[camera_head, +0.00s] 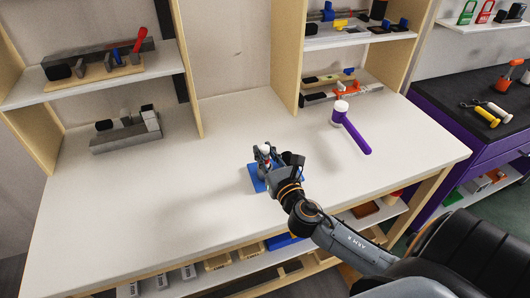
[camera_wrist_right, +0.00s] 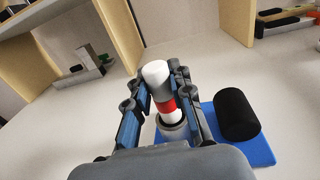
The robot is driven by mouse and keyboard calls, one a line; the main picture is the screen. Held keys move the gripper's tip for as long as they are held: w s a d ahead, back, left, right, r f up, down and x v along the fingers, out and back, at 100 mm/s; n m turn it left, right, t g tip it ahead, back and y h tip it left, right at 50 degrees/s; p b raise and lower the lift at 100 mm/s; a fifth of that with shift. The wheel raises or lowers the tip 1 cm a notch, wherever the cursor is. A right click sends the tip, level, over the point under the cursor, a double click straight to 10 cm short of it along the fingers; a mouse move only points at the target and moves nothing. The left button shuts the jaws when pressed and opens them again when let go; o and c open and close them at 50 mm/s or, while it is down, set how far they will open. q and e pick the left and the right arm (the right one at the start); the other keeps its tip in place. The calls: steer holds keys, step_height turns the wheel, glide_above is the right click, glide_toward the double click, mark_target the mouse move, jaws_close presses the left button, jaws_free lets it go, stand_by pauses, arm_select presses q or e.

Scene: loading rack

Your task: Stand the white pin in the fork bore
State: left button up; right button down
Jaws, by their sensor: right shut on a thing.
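The white pin (camera_wrist_right: 157,76), with a red band around its middle, stands roughly upright between the fingers of my right gripper (camera_head: 264,154). The gripper is shut on it; the pin's white top also shows in the head view (camera_head: 265,148). Below the band, the pin's narrower white lower part meets a grey ring-shaped piece (camera_wrist_right: 173,134) over a blue plate (camera_wrist_right: 257,151). I cannot tell whether the tip is inside the ring or just above it. The fingers hide part of the ring. The blue plate also shows in the head view (camera_head: 253,179). My left gripper is not in view.
A black cylinder (camera_wrist_right: 238,115) stands close to the right of the pin in the wrist view. A purple-handled mallet (camera_head: 355,135) lies to the right on the white bench (camera_head: 150,220). A grey block fixture (camera_head: 125,135) lies at back left.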

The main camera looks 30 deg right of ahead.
steer(key=shift+f+b, duration=0.8)
steer(key=shift+f, duration=0.2)
stand_by(0.7)
steer(key=c, duration=1.1)
jaws_free()
steer(key=s, duration=0.4)
steer(key=s+a, duration=0.1)
steer(key=s, duration=0.3)
steer(key=s+a, duration=0.1)
steer(key=s, duration=0.3)
steer(key=shift+a, duration=0.1)
steer(key=shift+w, duration=0.1)
